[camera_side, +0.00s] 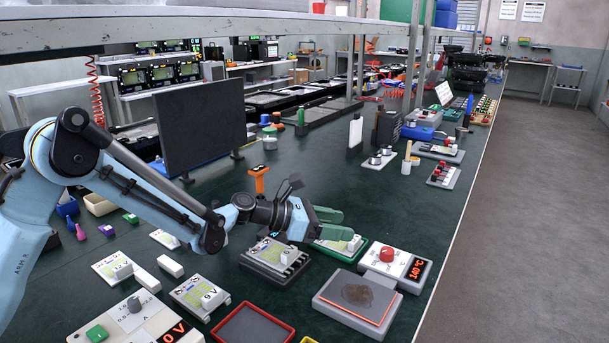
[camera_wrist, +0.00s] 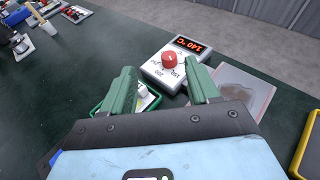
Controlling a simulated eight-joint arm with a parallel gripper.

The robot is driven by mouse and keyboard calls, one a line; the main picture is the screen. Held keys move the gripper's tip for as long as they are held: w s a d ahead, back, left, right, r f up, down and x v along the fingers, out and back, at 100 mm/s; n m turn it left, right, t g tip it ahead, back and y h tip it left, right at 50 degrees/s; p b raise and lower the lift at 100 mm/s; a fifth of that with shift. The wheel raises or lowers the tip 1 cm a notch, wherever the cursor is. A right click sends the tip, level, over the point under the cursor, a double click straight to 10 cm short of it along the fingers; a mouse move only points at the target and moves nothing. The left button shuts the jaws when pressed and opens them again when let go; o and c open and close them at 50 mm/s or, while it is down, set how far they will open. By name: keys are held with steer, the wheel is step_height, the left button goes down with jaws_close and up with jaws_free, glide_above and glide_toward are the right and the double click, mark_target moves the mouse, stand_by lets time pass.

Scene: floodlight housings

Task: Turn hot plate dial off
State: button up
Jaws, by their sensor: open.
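The hot plate control box (camera_side: 371,263) stands at the bench's right edge, with a red dial (camera_side: 387,254) on its white top and a display (camera_side: 418,268) reading 140 °C. In the wrist view the red dial (camera_wrist: 169,60) lies ahead of the fingertips. The hot plate (camera_side: 357,298) sits in front of the box, with a dark brown stain on its top and a glowing orange edge. My gripper (camera_side: 338,229) has green fingers and is open and empty, to the left of the box. In the wrist view my gripper (camera_wrist: 163,80) has its fingers spread, with the dial beyond them.
A green tray (camera_side: 341,246) with a white-and-yellow module lies under the fingers. A red-rimmed tray (camera_side: 252,327) and several meter modules (camera_side: 200,294) lie at the front left. The right bench edge is close to the hot plate.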

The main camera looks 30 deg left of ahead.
mark_target(385, 251)
steer(key=f, duration=0.1)
steer(key=f+m+g, duration=0.1)
steer(key=f, duration=0.1)
steer(key=shift+s+d+f+m, duration=0.1)
steer(key=shift+d+f+m, duration=0.05)
steer(key=shift+d+m, duration=0.2)
steer(key=x, duration=1.1)
steer(key=shift+d+f, duration=0.1)
steer(key=shift+d, duration=0.05)
steer(key=c, duration=1)
steer(key=shift+d+n+t+y, duration=0.15)
steer(key=shift+n+t+y, duration=0.45)
steer(key=shift+n+y, duration=0.3)
steer(key=shift+c, duration=0.2)
steer(key=shift+f+n+t+y, duration=0.1)
steer(key=shift+n+t+y, duration=0.7)
steer(key=shift+n+y, duration=0.5)
